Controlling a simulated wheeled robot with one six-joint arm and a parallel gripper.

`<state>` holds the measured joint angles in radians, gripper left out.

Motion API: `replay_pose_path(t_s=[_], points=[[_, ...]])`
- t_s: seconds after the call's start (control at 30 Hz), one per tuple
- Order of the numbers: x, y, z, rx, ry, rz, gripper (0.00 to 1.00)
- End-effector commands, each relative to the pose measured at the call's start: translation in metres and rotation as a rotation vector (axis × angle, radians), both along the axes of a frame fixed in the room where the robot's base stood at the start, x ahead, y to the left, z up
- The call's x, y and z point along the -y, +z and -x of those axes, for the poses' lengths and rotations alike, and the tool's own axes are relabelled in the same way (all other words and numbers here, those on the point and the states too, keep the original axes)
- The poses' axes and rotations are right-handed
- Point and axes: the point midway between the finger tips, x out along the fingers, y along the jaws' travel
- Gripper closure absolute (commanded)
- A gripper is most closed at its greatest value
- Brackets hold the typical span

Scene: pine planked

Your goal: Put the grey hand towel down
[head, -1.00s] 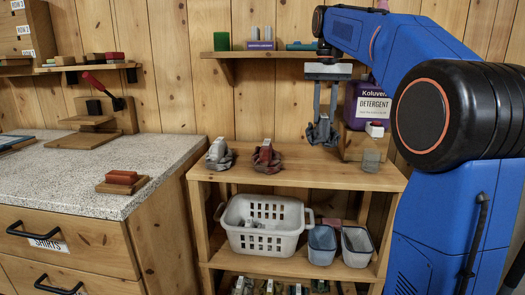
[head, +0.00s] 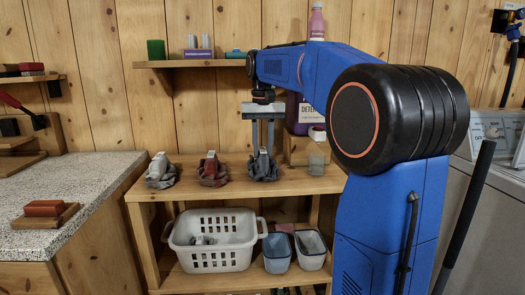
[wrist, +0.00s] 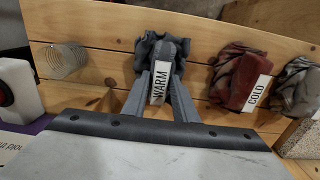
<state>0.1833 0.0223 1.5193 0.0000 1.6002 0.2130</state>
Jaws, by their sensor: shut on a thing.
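The dark grey hand towel (head: 263,169), bunched up with a clip labelled WARM, is at the right of the wooden shelf top (head: 228,188). It appears to rest on the boards, though its underside is hidden. My gripper (head: 262,151) points straight down from above and is shut on it. In the wrist view, the fingers of my gripper (wrist: 162,85) close on both sides of the label, with the towel (wrist: 148,55) bunched beyond them.
A red towel (head: 212,171) labelled COLD and a lighter grey towel (head: 161,171) stand in a row to the left. A small glass (head: 316,163) and a wooden box (head: 300,148) with a purple detergent bottle are close on the right. A wall shelf (head: 200,63) hangs above.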

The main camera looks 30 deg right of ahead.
Motion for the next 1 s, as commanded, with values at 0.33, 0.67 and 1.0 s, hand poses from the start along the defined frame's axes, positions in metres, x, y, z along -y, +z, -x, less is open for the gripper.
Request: replay_pose_path(t_s=[0.33, 0.67, 1.0], points=[[0.0, -0.007, 0.0, 0.0, 0.0, 0.0, 1.0], [0.0, -0.009, 0.0, 0.0, 0.0, 0.0, 0.56], [0.0, 0.002, -0.001, 0.002, 0.0, 0.0, 0.56]])
